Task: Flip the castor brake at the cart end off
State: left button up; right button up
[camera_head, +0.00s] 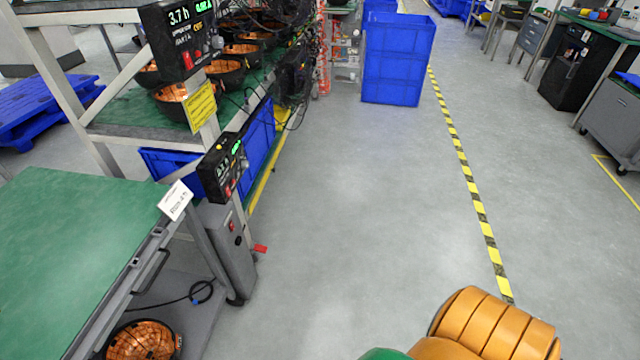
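A cart or bench with a green top (75,250) stands at the left, beside the rack. A grey box (230,255) with a small red switch stands upright at its right end. A dark castor (236,300) shows partly under that box at floor level. A small red tab (260,248) sticks out to the right, just behind the box. It looks like a brake lever, but I cannot tell which castor it belongs to or its position. Neither of my grippers is in view.
The rack (125,130) holds several dark bowl-shaped units with copper insides. Two black meters (222,168) hang on its end. Blue crates (397,60) stand at the back. The grey floor right of the cart is clear up to the yellow-black line (470,185).

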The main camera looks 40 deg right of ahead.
aim_at(258, 247)
jog(key=z, duration=0.7)
